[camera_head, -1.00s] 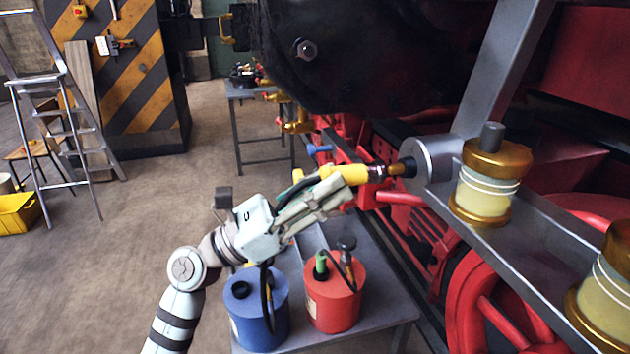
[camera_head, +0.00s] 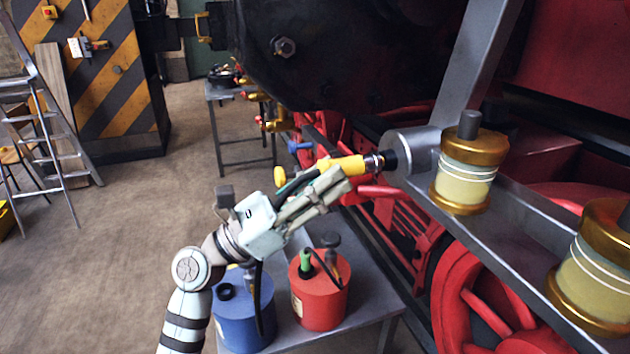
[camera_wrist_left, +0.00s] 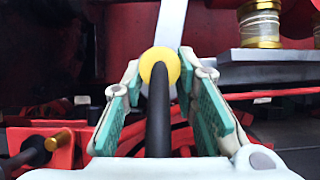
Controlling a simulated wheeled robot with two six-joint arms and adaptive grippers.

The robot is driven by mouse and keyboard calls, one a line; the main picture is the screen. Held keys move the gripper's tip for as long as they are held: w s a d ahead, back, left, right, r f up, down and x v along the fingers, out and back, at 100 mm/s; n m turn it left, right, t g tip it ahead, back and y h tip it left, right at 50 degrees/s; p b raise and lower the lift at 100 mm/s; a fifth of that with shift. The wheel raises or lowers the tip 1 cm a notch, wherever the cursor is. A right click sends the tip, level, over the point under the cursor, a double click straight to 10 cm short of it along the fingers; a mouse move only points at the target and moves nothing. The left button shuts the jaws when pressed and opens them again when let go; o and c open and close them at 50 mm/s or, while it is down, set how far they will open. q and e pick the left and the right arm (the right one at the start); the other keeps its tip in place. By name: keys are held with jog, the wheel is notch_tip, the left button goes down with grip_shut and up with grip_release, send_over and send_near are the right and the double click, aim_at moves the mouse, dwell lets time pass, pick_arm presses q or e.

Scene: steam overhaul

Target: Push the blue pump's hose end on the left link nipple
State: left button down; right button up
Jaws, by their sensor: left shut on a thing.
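My left gripper (camera_head: 335,184) is shut on the yellow hose end (camera_head: 346,166), just left of the grey cylindrical link (camera_head: 422,150). The hose end's metal-ringed tip meets the black collar on the link's face. No brass shows between them; the nipple itself is hidden. In the left wrist view the yellow end (camera_wrist_left: 160,58) lies beyond the finger pads, with the black hose (camera_wrist_left: 158,115) running back toward the camera. The blue pump (camera_head: 236,318) stands on the low grey table with a black hose by it. My right gripper is out of view.
A red pump (camera_head: 312,302) with a green-topped fitting stands beside the blue one on the grey table (camera_head: 368,300). Brass-capped glass lubricators (camera_head: 468,180) stand on the ledge at right. Red locomotive parts lie close behind the gripper. Open floor lies at left.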

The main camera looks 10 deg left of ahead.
pick_arm(q)
jog(key=shift+w+d, duration=0.15)
jog(key=shift+d, duration=0.1)
jog(key=c, duration=1.2)
grip_release()
jog(key=shift+d, duration=0.1)
